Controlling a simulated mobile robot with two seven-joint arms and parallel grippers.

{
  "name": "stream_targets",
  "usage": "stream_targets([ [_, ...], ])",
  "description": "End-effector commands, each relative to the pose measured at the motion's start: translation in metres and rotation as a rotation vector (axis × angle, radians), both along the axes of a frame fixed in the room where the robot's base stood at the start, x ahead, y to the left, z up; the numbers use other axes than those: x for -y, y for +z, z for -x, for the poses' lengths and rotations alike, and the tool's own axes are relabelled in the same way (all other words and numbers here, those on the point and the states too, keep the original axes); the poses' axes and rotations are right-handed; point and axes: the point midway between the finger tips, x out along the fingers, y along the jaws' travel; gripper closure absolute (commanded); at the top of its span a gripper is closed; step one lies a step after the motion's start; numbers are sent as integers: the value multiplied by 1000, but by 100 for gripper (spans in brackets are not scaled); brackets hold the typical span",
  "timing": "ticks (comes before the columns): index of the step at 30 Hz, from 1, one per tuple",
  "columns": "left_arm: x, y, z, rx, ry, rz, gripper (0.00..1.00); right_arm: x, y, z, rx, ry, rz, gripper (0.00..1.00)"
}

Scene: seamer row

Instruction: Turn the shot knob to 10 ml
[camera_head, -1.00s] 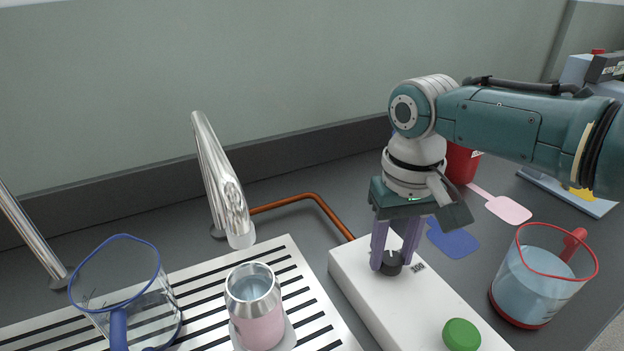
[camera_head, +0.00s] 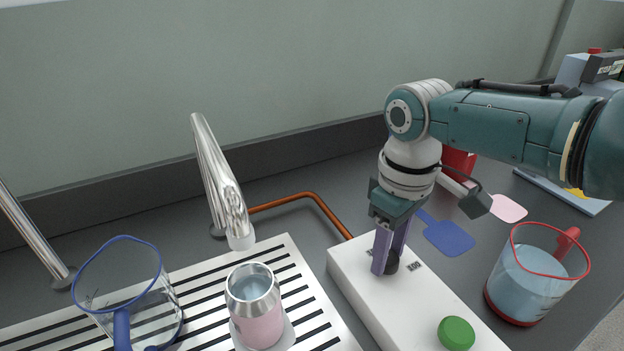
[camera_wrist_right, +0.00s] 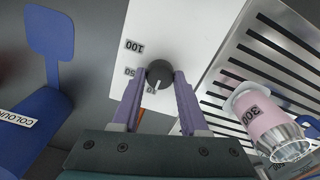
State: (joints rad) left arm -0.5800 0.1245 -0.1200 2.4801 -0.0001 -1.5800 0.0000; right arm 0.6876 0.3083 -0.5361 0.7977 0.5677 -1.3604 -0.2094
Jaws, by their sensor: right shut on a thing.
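The dark round shot knob (camera_head: 392,264) sits on top of the white box (camera_head: 345,268). My right gripper (camera_head: 385,268) points down with its purple fingers shut on the knob, one on each side. In the right wrist view, the knob (camera_wrist_right: 160,72) is between the fingertips (camera_wrist_right: 157,84). Labels 100, 50 and 10 are printed around it. The knob's white pointer line is directed toward the 10 label (camera_wrist_right: 150,91), partly overlapped by the knob's edge and fingers. My left gripper is not in view.
A green button (camera_head: 456,333) is on the same box. A pink can (camera_head: 258,325) stands on the slatted drain tray (camera_head: 285,250) below a metal spout (camera_head: 220,180). A red-rimmed jug (camera_head: 530,280) stands right, a blue-rimmed jug (camera_head: 125,290) left.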

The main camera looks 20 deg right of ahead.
Motion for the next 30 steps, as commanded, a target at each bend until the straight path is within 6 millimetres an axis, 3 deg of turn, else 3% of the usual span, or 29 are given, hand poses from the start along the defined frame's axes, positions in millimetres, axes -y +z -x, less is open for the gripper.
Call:
stream_targets([
  [11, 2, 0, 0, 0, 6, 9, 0, 0, 0, 0, 0, 8, 0, 100],
  [12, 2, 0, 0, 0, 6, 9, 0, 0, 0, 0, 0, 8, 0, 54],
  [20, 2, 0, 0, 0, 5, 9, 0, 0, 0, 0, 0, 7, 0, 26],
  [26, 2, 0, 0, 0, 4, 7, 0, 0, 0, 0, 0, 6, 0, 26],
  [30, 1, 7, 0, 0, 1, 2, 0, 0, 11, 0, 2, 6, -1, 26],
])
